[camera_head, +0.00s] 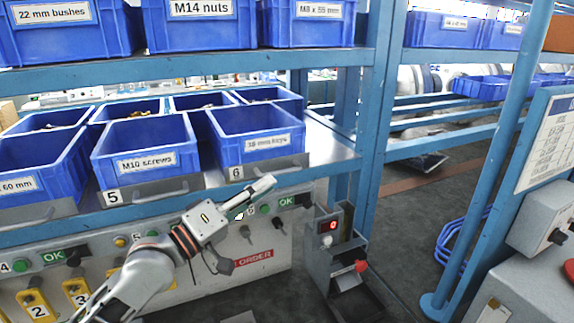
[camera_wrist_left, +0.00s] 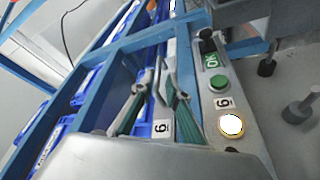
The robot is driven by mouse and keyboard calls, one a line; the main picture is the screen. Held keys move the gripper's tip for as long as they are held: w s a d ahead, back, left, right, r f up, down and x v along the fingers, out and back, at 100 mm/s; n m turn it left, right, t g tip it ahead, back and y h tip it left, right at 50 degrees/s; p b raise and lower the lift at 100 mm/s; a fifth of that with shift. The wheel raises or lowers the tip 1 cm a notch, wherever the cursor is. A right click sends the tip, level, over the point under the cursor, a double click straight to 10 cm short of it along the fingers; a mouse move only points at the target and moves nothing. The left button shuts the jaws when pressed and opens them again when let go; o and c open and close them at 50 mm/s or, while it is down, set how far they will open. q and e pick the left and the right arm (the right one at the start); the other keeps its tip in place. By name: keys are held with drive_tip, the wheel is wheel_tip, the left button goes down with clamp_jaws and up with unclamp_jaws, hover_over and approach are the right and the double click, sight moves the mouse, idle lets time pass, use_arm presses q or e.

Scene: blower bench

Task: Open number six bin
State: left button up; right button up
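The number six bin (camera_head: 258,128) is a blue open-topped bin in the front row of the shelf, at its right end. Below it is a grey front with a "6" label (camera_head: 236,173) and a bar handle (camera_head: 275,168). It looks pushed in, about level with bin five. My left gripper (camera_head: 268,185) is just below and in front of the handle. In the left wrist view its two fingers (camera_wrist_left: 157,90) are apart, with a grey bar-like part near the tips; I cannot tell whether they touch it. My right gripper is not in view.
Bin five (camera_head: 146,151) stands to the left. Below, the panel has a bright lamp (camera_wrist_left: 231,125) by a "6" label and a green button (camera_wrist_left: 218,82). A grey box with a red digit (camera_head: 332,226) stands right. A blue post (camera_head: 376,120) bounds the shelf.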

sight(287, 171)
use_arm(q)
drive_tip(key=x, duration=0.7)
drive_tip(key=shift+d+r, duration=0.1)
drive_tip(key=shift+d, duration=0.15)
clamp_jaws()
